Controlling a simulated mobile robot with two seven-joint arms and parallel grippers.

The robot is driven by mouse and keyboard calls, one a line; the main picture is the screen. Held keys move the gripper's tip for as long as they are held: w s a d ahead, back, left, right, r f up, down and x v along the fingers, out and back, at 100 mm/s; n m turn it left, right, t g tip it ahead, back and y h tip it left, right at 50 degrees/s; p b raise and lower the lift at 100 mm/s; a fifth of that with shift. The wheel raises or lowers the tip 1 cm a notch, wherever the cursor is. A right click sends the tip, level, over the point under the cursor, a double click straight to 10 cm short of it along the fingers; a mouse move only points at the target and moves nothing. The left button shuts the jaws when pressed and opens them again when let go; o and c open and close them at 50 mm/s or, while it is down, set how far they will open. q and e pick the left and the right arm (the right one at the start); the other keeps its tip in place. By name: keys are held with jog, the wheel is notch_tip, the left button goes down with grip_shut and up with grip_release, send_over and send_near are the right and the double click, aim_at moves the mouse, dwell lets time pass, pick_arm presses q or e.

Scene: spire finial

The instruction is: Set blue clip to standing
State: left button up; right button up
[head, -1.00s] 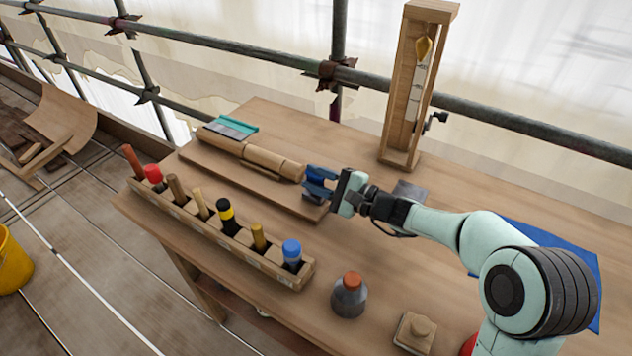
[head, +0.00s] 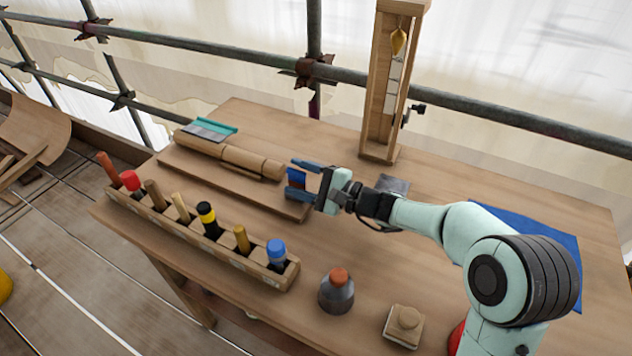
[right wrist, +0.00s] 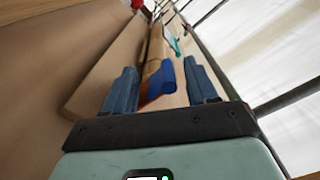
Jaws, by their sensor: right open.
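The blue clip (head: 296,177) is at the near right end of the jointed wooden spindle (head: 240,160), which lies along a wooden board (head: 215,178). In the right wrist view the clip (right wrist: 161,78) shows between my two blue fingers, with a visible gap on each side. My right gripper (head: 303,179) is open, its fingers reaching from the right towards the spindle's end. It also shows open in the right wrist view (right wrist: 158,92). I cannot tell whether the clip is fastened to the spindle. My left gripper is not in view.
A tool rack (head: 200,240) with several handles runs along the bench's front left edge. A bottle with an orange cap (head: 336,290) and a small wooden block with a knob (head: 404,325) stand in front. A tall wooden frame with a plumb bob (head: 390,85) stands behind.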

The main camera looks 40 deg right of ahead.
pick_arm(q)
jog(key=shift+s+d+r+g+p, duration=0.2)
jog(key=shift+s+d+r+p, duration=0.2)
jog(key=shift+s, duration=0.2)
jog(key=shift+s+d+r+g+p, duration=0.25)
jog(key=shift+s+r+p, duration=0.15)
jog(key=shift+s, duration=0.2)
pick_arm(e)
jog(key=v, duration=1.3)
jog(key=shift+s+d, duration=0.1)
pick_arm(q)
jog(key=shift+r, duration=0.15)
pick_arm(e)
jog(key=shift+r, duration=0.1)
